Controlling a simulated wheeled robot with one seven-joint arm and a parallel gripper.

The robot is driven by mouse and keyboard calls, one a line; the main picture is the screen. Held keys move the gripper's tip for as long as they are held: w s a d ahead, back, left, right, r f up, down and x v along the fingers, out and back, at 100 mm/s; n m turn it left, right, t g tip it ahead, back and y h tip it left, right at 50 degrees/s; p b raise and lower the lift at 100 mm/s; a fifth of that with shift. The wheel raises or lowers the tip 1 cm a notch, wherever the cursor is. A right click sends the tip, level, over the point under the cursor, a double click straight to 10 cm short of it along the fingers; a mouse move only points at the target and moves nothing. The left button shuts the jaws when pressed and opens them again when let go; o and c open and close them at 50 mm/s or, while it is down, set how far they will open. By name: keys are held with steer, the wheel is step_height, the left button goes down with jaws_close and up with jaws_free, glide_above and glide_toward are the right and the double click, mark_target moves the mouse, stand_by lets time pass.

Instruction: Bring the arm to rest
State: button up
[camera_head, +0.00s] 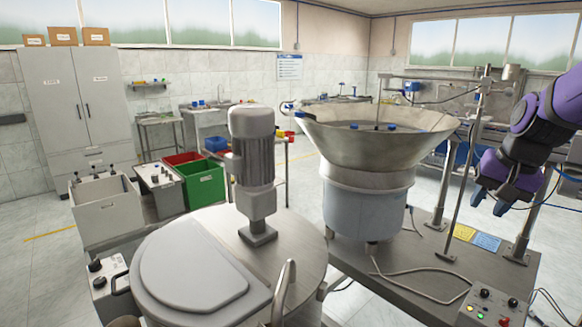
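My purple and black arm (548,108) reaches in from the right edge. Its gripper (490,203) hangs pointing down at the right, above the feeder table and to the right of the metal bowl. Its two fingertips look apart, with nothing visible between them. The wide steel cap feeder bowl (378,165) stands on a pale drum, and a few blue caps (390,127) show inside its far rim. Much of the bowl's inside is hidden by its near rim.
A thin upright stand (466,165) rises between bowl and gripper. A control box (493,308) sits at the table's front right. A round tank lid (300,255) with a grey motor (252,160) fills the front. Red and green bins (200,183) stand left.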

steer(key=s+a+r+n, duration=0.2)
steer(key=s+a, duration=0.1)
steer(key=s, duration=0.3)
steer(key=s+a+r+n+t, duration=0.1)
steer(key=s+a+r+n, duration=0.1)
steer(key=s, duration=0.4)
steer(key=s+a+r+n+t, duration=0.1)
steer(key=s+a+n, duration=0.1)
steer(key=s+a, duration=0.2)
steer(key=shift+s+a+r+h, duration=0.25)
steer(key=shift+s+r+h, duration=0.15)
steer(key=shift+s, duration=0.85)
